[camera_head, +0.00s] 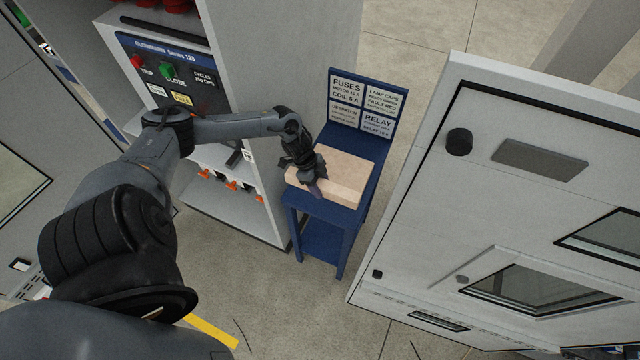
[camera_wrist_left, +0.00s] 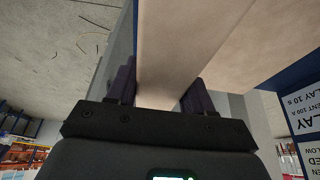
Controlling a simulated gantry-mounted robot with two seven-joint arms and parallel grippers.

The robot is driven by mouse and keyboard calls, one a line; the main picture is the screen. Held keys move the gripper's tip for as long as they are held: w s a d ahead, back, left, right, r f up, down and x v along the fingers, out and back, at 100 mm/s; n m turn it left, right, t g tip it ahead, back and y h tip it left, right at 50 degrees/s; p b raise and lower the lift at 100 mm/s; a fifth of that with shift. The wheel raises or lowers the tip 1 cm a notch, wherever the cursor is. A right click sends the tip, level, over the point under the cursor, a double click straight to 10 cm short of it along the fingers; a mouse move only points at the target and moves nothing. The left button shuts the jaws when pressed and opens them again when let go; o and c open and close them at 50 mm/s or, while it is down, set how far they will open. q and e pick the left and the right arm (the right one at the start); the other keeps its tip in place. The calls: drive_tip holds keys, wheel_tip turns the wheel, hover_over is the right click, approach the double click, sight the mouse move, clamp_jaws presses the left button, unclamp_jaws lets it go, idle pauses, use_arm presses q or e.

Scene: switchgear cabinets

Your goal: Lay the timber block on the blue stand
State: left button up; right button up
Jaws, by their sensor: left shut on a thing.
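The pale timber block (camera_head: 345,176) is at the top of the blue stand (camera_head: 323,247), below its label board. In the head view I cannot tell whether the block rests on the top or is held just above it. My left gripper (camera_head: 317,185) is at the block's left end, shut on it. The left wrist view shows the block (camera_wrist_left: 190,40) between the two dark fingers (camera_wrist_left: 158,95). The block hides most of the stand's top. My right gripper is not in view.
The label board (camera_head: 363,106) rises at the back of the stand. A grey cabinet with a control panel (camera_head: 175,75) stands close on the left. A large pale cabinet (camera_head: 500,215) stands on the right. Bare floor (camera_head: 300,310) lies in front.

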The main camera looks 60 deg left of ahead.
use_arm(q)
drive_tip(key=b, duration=0.4)
hover_over(324, 204)
drive_tip(key=a, duration=0.1)
drive_tip(key=f, duration=0.4)
drive_tip(key=s+f, duration=0.1)
drive_tip(key=f, duration=0.1)
drive_tip(key=shift+a, duration=0.1)
drive_tip(key=shift+f+b, duration=0.6)
drive_tip(key=shift+f, duration=0.25)
drive_tip(key=shift+f+b, duration=0.4)
drive_tip(key=shift+f, duration=0.2)
drive_tip(key=o, duration=1.4)
drive_tip(key=shift+c, duration=0.2)
drive_tip(key=shift+r, duration=0.1)
